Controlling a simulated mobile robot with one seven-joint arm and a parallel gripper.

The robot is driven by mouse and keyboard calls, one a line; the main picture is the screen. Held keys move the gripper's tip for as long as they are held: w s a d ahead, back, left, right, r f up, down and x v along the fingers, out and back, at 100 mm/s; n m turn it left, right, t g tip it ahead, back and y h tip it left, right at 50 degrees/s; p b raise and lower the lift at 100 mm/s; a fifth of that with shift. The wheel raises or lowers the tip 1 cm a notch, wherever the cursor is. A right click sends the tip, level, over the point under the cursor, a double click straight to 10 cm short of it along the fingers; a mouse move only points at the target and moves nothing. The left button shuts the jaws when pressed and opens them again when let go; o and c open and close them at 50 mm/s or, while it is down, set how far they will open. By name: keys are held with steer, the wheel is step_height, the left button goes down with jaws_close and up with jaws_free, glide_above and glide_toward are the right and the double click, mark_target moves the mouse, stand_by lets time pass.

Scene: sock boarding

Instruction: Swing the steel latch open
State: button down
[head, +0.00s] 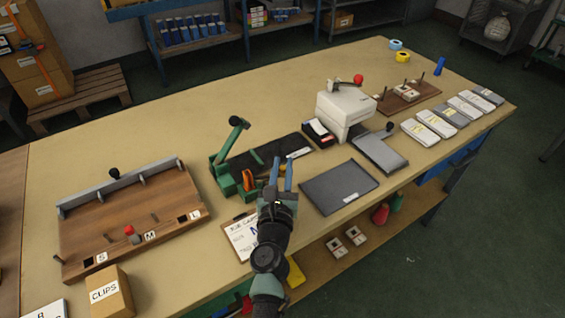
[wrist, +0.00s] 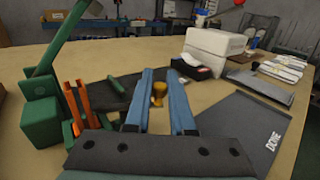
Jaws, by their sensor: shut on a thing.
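My gripper (head: 281,162) is over the table, just right of a green fixture (head: 245,180) with a raised green lever (head: 236,130). Its two blue fingers stand a little apart in the wrist view (wrist: 166,72). A small brass-coloured knob (wrist: 158,92) shows between them, and the gripper is shut on it. The knob is hidden in the head view. The green fixture is at the left of the wrist view (wrist: 42,118), with orange parts (wrist: 76,103) beside it. I cannot clearly make out a steel latch; the fingers may cover it.
A dark flat pad (head: 338,187) lies right of my gripper. A white press (head: 345,108) with a red knob stands behind it. A wooden board (head: 130,215) with a grey bar is at the left. A clipboard (head: 240,236) lies close by my arm. The table's back left is clear.

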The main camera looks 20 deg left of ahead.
steer(key=shift+s+r+m+h+p, duration=0.2)
steer(key=shift+m+h+p, duration=0.4)
steer(key=shift+h+p, duration=0.3)
steer(key=shift+h, duration=0.3)
steer(key=m+h, duration=0.1)
steer(key=m+h+p, duration=0.1)
steer(key=shift+s+f+t+h, duration=0.1)
steer(key=shift+s+t+h, duration=0.2)
steer(key=m+h, duration=0.1)
steer(key=h+b, duration=0.1)
steer(key=s+m+h, duration=0.1)
steer(key=h, duration=0.1)
steer(key=shift+d+f+m+b, duration=0.1)
steer(key=shift+f+m+b, duration=0.15)
steer(key=shift+m+b, duration=0.05)
steer(key=shift+s+r+m+g+h+b, duration=0.15)
steer(key=shift+m+g+h+b, duration=0.5)
steer(key=shift+h, duration=0.35)
steer(key=shift+d, duration=0.1)
steer(key=c, duration=0.8)
jaws_free()
steer(key=shift+o, duration=0.2)
steer(key=shift+s, duration=0.1)
